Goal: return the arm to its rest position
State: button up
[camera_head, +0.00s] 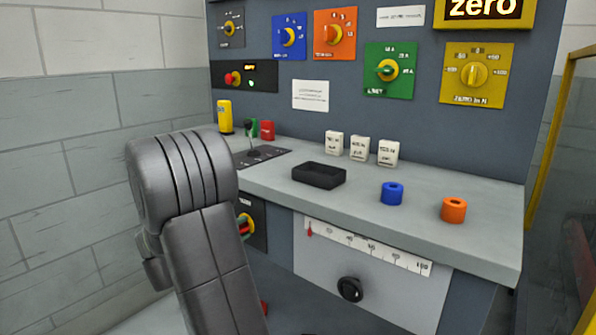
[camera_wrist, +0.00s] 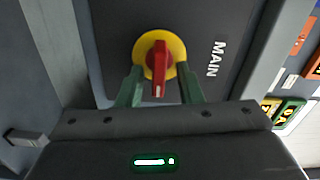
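My gripper (camera_wrist: 159,78) shows in the wrist view with its two green fingers apart. Between them is the red handle (camera_wrist: 159,62) of a rotary switch on a yellow disc (camera_wrist: 146,47), beside the word MAIN. Gaps show between the handle and each finger, so it is open and holds nothing. In the head view my grey arm stands bent in the left foreground and hides the gripper. The yellow and red switch (camera_head: 245,224) shows partly past the arm's right side, on the console front below the worktop.
The console worktop (camera_head: 440,235) juts out above the switch. On it are a black tray (camera_head: 319,175), a blue ring (camera_head: 392,193), an orange ring (camera_head: 454,210) and several white blocks. A slider scale and black knob (camera_head: 350,289) sit on the front. A block wall is at left.

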jog(key=n+p, duration=0.2)
jog(key=r+n+p, duration=0.1)
jog(key=n+p, duration=0.2)
jog(key=shift+a+p, duration=0.1)
jog(key=shift+p, duration=0.25)
jog(key=shift+w+f+n+p, duration=0.1)
jog(key=shift+f+n+p, duration=0.05)
jog(key=shift+n+p, duration=0.9)
